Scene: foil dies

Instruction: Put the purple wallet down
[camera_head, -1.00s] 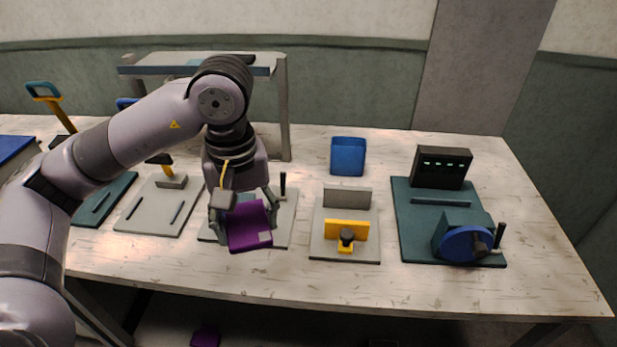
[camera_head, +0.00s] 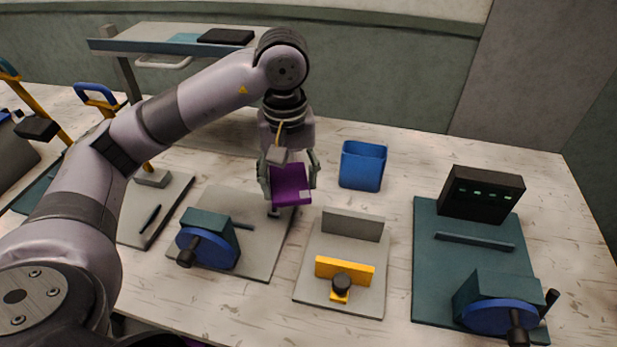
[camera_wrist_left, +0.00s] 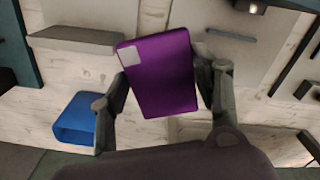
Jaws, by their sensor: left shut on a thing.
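The purple wallet (camera_head: 290,186) is a flat purple block with a pale square at one corner. My left gripper (camera_head: 289,180) is shut on it and holds it over the worktable, near the back edge of a grey plate and left of the blue bin. In the left wrist view the wallet (camera_wrist_left: 160,75) sits between both fingers of the gripper (camera_wrist_left: 165,92), tilted a little. How high it is above the table is hard to tell. My right gripper does not show.
A blue open bin (camera_head: 362,166) stands right of the wallet. In front is a grey plate with a yellow block (camera_head: 344,271). A teal plate with a black display box (camera_head: 481,194) is at right. A shelf (camera_head: 165,44) stands behind at left. Bare tabletop (camera_head: 408,165) shows right of the bin.

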